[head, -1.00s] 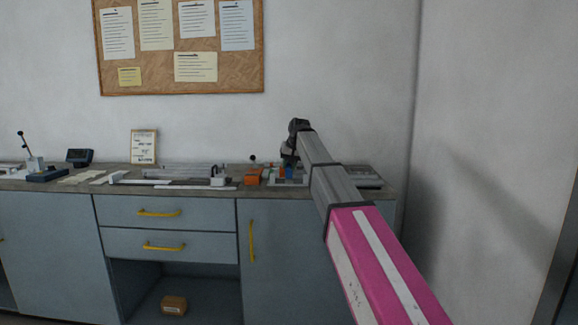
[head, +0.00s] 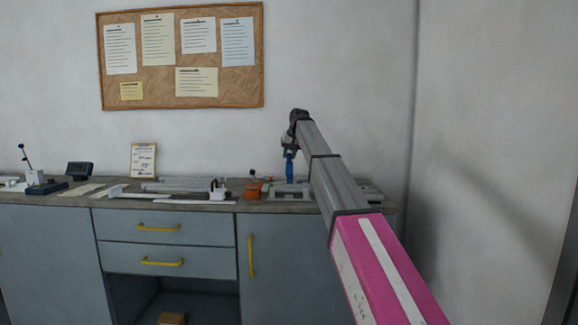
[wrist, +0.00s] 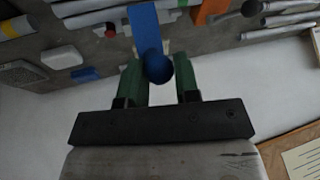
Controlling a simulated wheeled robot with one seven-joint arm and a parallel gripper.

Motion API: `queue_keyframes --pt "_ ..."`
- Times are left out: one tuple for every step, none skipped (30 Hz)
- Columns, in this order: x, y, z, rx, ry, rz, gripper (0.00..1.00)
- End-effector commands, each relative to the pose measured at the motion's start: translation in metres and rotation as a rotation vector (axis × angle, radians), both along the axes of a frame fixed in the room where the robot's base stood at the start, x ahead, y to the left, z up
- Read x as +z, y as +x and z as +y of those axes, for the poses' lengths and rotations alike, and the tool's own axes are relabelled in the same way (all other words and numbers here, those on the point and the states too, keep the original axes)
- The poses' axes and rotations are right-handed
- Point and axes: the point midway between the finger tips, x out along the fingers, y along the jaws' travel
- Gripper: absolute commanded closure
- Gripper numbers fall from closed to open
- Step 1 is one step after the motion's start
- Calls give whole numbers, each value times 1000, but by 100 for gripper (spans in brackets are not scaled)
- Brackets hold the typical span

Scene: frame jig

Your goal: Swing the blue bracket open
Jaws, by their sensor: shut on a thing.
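The blue bracket (head: 289,168) stands upright above the right part of the bench in the head view, with its upper end at my gripper (head: 288,146). In the wrist view the blue bracket (wrist: 145,27) is a flat blue strip with a round blue end, which sits between the green fingers of my gripper (wrist: 160,70). My gripper is shut on that end. The pale grey frame jig (head: 291,195) is below the bracket on the bench. The bracket's hinge is too small to make out.
An orange part (head: 252,190) lies left of the jig; an orange strip (wrist: 209,11) also shows in the wrist view. Long grey bars and a small dark-topped fixture (head: 218,190) lie further left. The wall stands close behind the bench (head: 75,202).

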Motion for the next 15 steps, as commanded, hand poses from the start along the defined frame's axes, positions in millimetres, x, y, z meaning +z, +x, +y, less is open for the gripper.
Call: queue_keyframes --pt "8 17 0 -3 -1 -6 100" --pt "11 22 0 -3 -1 -6 100" --pt "14 30 0 -3 -1 -6 100" --pt "17 35 0 -3 -1 -6 100" --pt "19 41 0 -3 -1 -5 100" --pt "22 49 0 -3 -2 -5 100" --pt "24 55 0 -3 -2 -5 100" --pt "26 60 0 -3 -2 -5 100" --pt "28 68 0 -3 -2 -5 100" --pt "29 74 0 -3 -2 -5 100" --pt "30 80 -1 -3 -2 -5 100" --pt "32 88 -1 -4 -3 -4 100" --pt "32 95 -1 -4 -3 -4 100" --pt "33 101 -1 -4 -3 -4 100" --pt "33 109 -1 -4 -3 -4 100"
